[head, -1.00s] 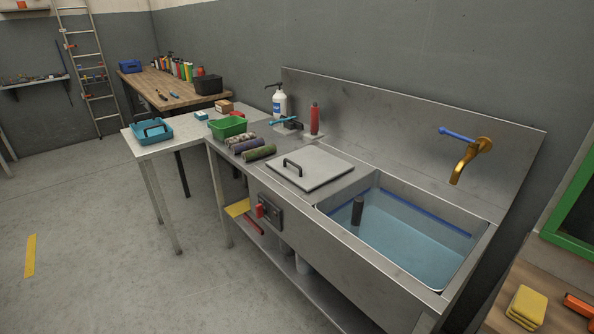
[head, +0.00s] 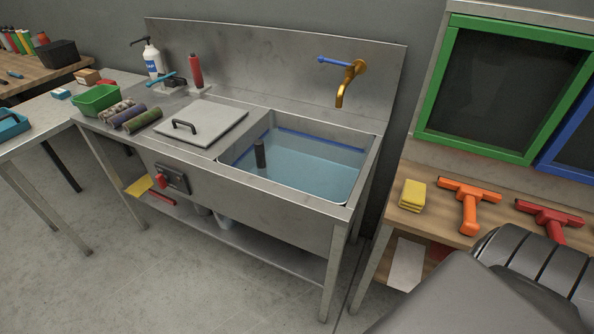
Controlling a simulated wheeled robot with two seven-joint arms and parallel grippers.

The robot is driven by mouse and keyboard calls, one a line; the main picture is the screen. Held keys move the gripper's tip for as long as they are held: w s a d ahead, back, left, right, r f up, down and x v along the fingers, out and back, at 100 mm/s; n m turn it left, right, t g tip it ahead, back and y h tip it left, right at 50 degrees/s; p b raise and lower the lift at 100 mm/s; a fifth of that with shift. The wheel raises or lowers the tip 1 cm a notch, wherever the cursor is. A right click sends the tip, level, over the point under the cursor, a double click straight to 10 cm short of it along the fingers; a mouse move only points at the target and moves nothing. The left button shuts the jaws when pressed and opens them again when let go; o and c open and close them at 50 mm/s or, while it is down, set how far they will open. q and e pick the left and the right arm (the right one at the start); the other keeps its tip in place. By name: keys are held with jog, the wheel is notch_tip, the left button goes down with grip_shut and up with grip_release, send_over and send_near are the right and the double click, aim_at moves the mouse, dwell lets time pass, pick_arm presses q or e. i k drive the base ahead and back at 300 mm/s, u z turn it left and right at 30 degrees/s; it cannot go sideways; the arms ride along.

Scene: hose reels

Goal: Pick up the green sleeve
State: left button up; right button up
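A dark green sleeve (head: 143,121) lies on the metal counter left of the sink. It is the rightmost of three sleeves lying side by side. A dark purplish sleeve (head: 127,114) is in the middle and a mottled grey-brown sleeve (head: 113,109) is on the left. Neither of my grippers shows in the head view. Part of my own dark grey arm fills the bottom right corner, and its gripper end is out of frame.
The sink (head: 300,165) holds water and an upright dark cylinder (head: 260,154). A lid with a black handle (head: 204,124) lies beside the sleeves, and a green tray (head: 96,99) stands left of them.

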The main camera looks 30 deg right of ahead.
aim_at(134, 124)
jog(key=u, duration=0.45)
jog(key=k, duration=0.5)
jog(key=z, duration=0.45)
jog(key=i, duration=1.35)
jog(key=u, duration=0.45)
